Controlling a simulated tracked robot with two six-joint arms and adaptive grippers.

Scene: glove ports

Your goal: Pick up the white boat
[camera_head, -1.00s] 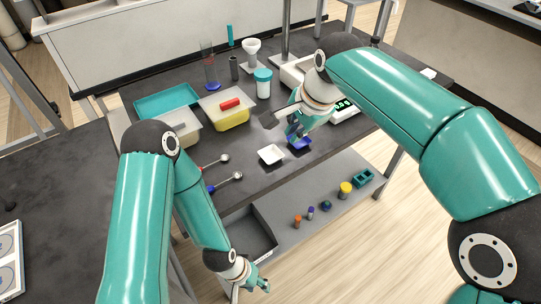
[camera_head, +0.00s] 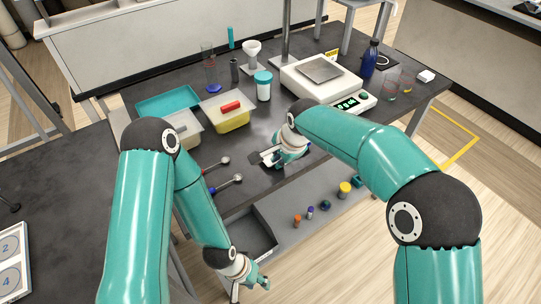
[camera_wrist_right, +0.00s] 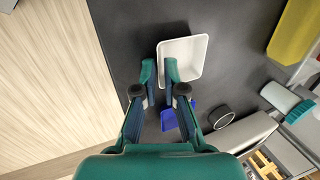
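The white boat (camera_wrist_right: 183,60), a small square tray, lies on the dark bench top in the right wrist view. My right gripper (camera_wrist_right: 159,72) is at its left wall with its fingers apart. One fingertip overlaps the inside of the boat and the other is just outside its left edge. I cannot tell whether either finger touches the wall. In the head view my right gripper (camera_head: 266,157) is low over the bench and mostly hides the boat. My left gripper (camera_head: 262,284) hangs low in front of the bench, away from the boat; its fingers are too small to judge.
A blue boat (camera_wrist_right: 169,119) lies beside the white one, partly behind my right fingers. The bench's front edge is close. A lower shelf holds several small items.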

